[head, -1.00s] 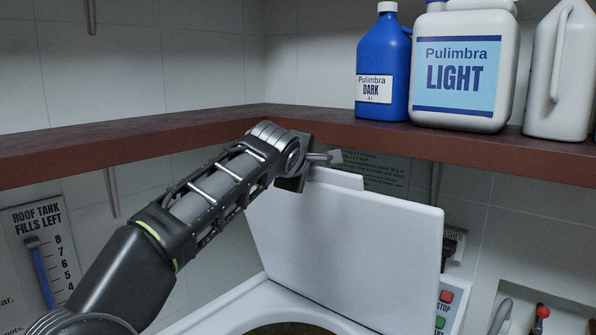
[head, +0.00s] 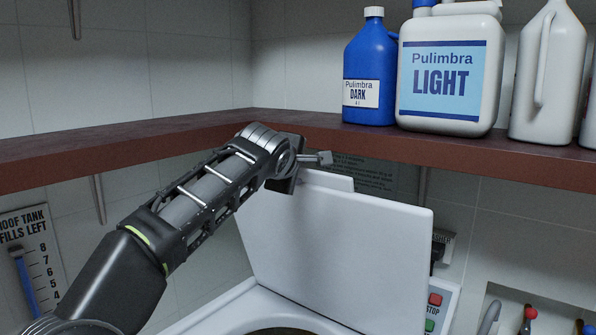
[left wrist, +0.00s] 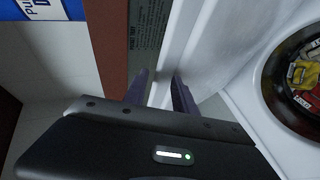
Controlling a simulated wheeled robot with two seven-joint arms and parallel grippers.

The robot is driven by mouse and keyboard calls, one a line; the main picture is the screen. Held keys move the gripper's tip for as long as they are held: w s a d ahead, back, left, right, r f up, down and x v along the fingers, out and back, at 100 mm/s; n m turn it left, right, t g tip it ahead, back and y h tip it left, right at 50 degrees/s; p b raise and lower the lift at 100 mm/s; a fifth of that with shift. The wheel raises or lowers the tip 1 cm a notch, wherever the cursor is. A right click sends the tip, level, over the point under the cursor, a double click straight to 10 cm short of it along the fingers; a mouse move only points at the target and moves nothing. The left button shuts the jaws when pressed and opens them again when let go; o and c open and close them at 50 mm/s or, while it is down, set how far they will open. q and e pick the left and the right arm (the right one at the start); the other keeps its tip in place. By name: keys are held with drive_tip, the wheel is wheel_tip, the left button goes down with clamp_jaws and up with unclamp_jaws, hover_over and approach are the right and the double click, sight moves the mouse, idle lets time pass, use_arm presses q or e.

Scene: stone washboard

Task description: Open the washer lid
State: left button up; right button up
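The white washer lid (head: 340,245) stands raised, tilted up from the washer top (head: 235,305). The round opening (head: 285,331) shows below it at the picture's bottom edge. My left gripper (head: 322,159) is at the lid's upper left corner, just above its top edge. In the left wrist view its two dark fingers (left wrist: 160,92) are apart, with the lid's white edge (left wrist: 178,50) running between or just beyond them; contact cannot be told. The open drum (left wrist: 300,80) with colourful items inside shows at the right there. My right gripper is not in view.
A brown shelf (head: 420,150) runs close above the lid and my left wrist. It bears a blue bottle (head: 370,70), a white LIGHT jug (head: 450,110) and another white jug (head: 545,75). The control panel (head: 440,300) with red and green buttons is right of the lid.

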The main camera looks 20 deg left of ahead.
use_arm(q)
drive_tip(key=b+v, duration=0.2)
drive_tip(key=v, duration=0.5)
drive_tip(key=shift+s+b, duration=0.25)
drive_tip(key=shift+b, duration=0.1)
